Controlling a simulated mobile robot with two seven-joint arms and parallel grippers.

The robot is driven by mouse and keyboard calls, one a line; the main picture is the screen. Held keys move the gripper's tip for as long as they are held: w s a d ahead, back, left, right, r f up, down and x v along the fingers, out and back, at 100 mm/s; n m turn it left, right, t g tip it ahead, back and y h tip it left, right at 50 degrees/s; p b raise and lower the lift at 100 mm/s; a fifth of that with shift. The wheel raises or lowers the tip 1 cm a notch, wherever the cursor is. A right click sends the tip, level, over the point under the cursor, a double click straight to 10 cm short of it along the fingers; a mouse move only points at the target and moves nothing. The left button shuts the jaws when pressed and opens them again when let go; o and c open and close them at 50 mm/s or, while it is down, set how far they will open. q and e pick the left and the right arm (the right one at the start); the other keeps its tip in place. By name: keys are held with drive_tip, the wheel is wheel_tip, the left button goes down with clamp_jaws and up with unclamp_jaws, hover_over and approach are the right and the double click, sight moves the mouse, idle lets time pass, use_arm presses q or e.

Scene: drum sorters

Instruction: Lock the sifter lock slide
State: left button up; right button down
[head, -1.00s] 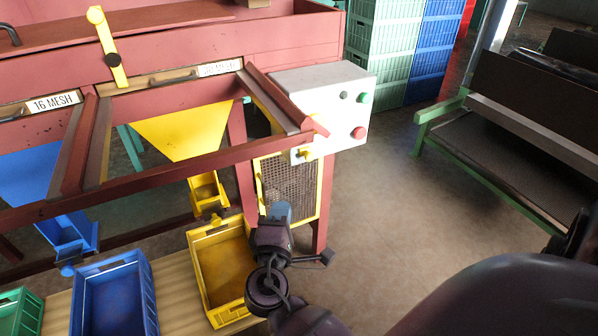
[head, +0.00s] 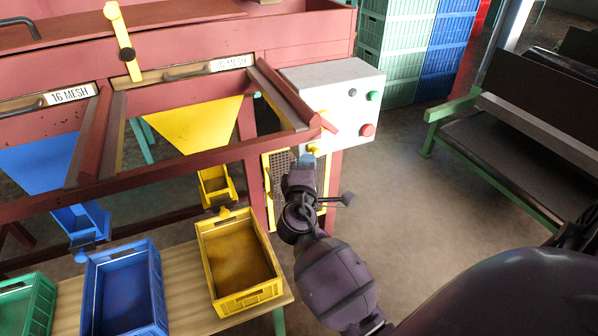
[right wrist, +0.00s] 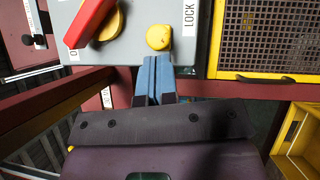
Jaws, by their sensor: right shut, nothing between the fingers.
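The lock slide shows as a yellow knob (right wrist: 158,37) on a grey plate (right wrist: 200,52) in the right wrist view, left of a "LOCK" label (right wrist: 188,18). My left gripper is not in view.
A red handle (right wrist: 88,22) on a yellow hub is beside the knob. A yellow-framed mesh door (right wrist: 265,35) is on the other side. The white control box (head: 335,90) stands above. A yellow bin (head: 238,262) is on the bench at left.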

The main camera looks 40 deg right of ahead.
drive_tip(key=shift+d, duration=0.25)
drive_tip(key=shift+d, duration=0.1)
drive_tip(key=d, duration=0.2)
drive_tip(key=s+d, duration=0.1)
drive_tip(key=d, duration=0.1)
drive_tip(key=shift+s+d, duration=0.1)
drive_tip(key=shift+d, duration=0.3)
